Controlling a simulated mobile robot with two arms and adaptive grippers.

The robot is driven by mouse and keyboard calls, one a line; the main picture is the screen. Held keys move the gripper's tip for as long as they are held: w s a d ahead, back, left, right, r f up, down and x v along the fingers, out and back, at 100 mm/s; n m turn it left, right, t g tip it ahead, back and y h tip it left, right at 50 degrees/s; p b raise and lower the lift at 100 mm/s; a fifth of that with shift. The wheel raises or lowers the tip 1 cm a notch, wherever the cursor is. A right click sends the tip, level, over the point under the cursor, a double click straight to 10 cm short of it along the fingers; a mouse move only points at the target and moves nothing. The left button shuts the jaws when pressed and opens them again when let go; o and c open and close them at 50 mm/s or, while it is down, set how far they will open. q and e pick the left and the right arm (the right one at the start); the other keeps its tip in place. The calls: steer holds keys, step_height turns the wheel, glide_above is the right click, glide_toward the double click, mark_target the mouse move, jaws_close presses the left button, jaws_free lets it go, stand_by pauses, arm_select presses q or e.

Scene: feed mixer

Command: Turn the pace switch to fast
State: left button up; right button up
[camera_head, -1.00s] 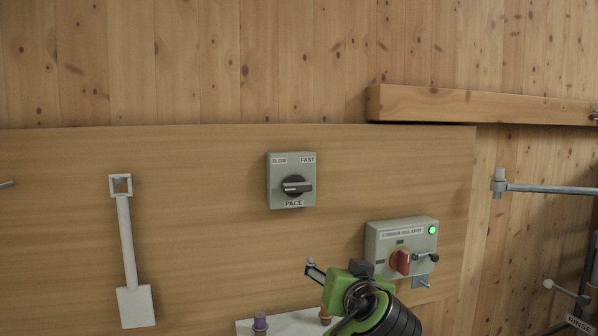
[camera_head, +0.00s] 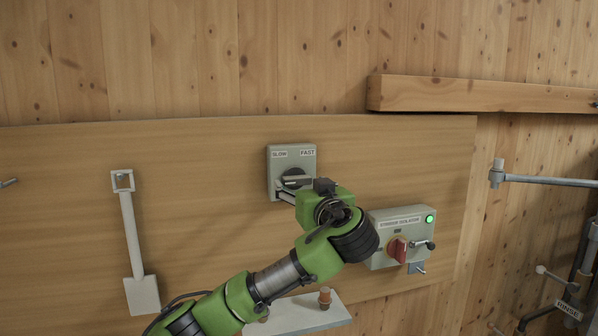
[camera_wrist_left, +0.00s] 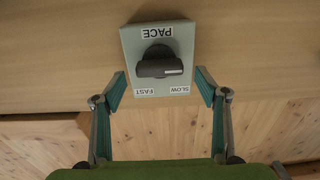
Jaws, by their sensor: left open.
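The pace switch (camera_head: 275,163) is a grey box on the wooden board, labelled SLOW at upper left and FAST at upper right. Its dark knob (camera_head: 294,180) has a handle lying about level. In the left wrist view the switch (camera_wrist_left: 130,45) is upside down, and the pale mark on its knob (camera_wrist_left: 158,68) lies toward the SLOW side. My left gripper (camera_head: 286,196) is in front of the lower part of the box and hides the PACE label in the head view. The left gripper (camera_wrist_left: 160,88) is open and empty, fingers spread wider than the knob, apart from it.
The isolator box (camera_head: 384,225) with a red knob (camera_head: 397,250) and green light is right of my left arm. A white shovel (camera_head: 132,240) hangs at left. A small shelf (camera_head: 310,316) is below, and a beam (camera_head: 470,95) is at upper right.

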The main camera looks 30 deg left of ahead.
mark_target(299, 182)
arm_select(q)
steer(key=shift+p+x, duration=0.45)
steer(key=shift+x, duration=0.65)
steer(key=shift+w+a, duration=0.3)
